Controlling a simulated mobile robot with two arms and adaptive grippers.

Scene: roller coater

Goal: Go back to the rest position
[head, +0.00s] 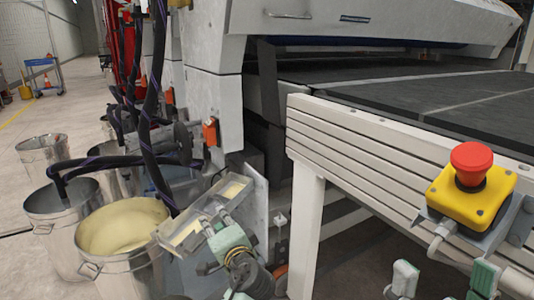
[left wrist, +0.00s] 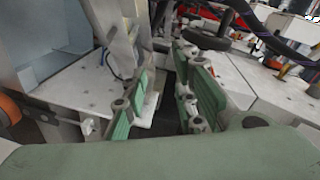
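My left gripper (head: 230,240) has green finger pads and is at the lower middle of the head view, close to a small metal tray (head: 186,230) with pale yellow in it. Whether it touches the tray I cannot tell. In the left wrist view the green fingers of this gripper (left wrist: 166,80) stand apart, with a dark gap and nothing held between them. My right gripper (head: 445,277) shows only as green-tipped fingers at the bottom right edge, standing apart with nothing seen between them. The rest of it is out of frame.
The white roller coater (head: 212,95) and its slatted conveyor frame (head: 360,150) fill the right side. A red emergency button (head: 471,163) on a yellow box sits at the frame's corner. Metal buckets (head: 120,270) with black hoses (head: 153,150) stand at left. Open floor lies far left.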

